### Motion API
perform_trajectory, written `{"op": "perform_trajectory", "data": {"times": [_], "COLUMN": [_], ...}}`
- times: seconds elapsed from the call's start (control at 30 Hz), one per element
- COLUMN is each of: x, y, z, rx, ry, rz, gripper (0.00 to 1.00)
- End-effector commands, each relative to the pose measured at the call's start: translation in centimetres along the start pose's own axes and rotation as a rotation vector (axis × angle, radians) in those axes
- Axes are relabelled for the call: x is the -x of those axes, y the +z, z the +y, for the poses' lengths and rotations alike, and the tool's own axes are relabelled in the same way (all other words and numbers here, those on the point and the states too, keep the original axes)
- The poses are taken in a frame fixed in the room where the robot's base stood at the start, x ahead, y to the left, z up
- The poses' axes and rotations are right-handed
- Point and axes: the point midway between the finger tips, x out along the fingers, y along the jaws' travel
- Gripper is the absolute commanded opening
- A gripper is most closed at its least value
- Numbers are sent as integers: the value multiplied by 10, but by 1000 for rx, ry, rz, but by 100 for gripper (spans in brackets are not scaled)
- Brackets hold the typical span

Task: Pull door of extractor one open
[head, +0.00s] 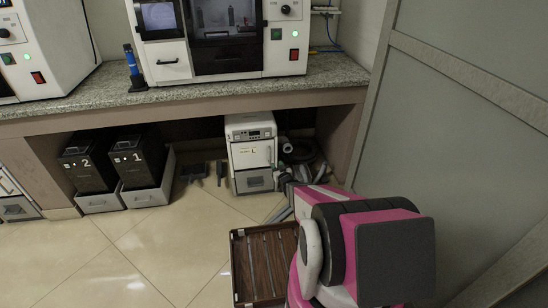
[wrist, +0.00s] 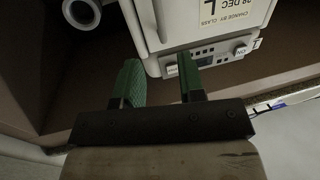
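Extractor one appears to be the white unit (head: 252,150) standing on the floor under the bench, with a labelled front door and a grey panel below. The door looks shut in the head view. The wrist view shows the unit upside down, with its door label (wrist: 222,12) and control panel (wrist: 212,55). A pale upright bar (wrist: 143,25), seemingly the door handle, runs along the door's side. My gripper (wrist: 160,68) is open and empty, its green fingers apart just short of this bar and the panel. My arm hides most of the gripper in the head view.
A brown slatted tray (head: 236,270) lies on the floor in front. Black boxes marked 2 (head: 87,167) and 1 (head: 138,162) sit in grey bins to the left. A grey hose (head: 302,152) lies right of the unit. The bench edge (head: 200,98) overhangs; a grey partition (head: 450,130) stands right.

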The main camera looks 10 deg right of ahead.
Motion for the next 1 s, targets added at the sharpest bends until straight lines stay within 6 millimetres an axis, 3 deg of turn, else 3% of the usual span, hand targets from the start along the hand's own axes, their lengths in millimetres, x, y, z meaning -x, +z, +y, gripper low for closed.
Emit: {"op": "perform_trajectory", "data": {"times": [0.27, 0.7, 1.0], "x": [-14, -87, -108], "y": [2, 0, -1], "z": [-1, -1, -1], "rx": [-1, -1, -1], "ry": [-7, -6, -5], "rz": [14, 15, 12], "gripper": [36, 36, 36]}}
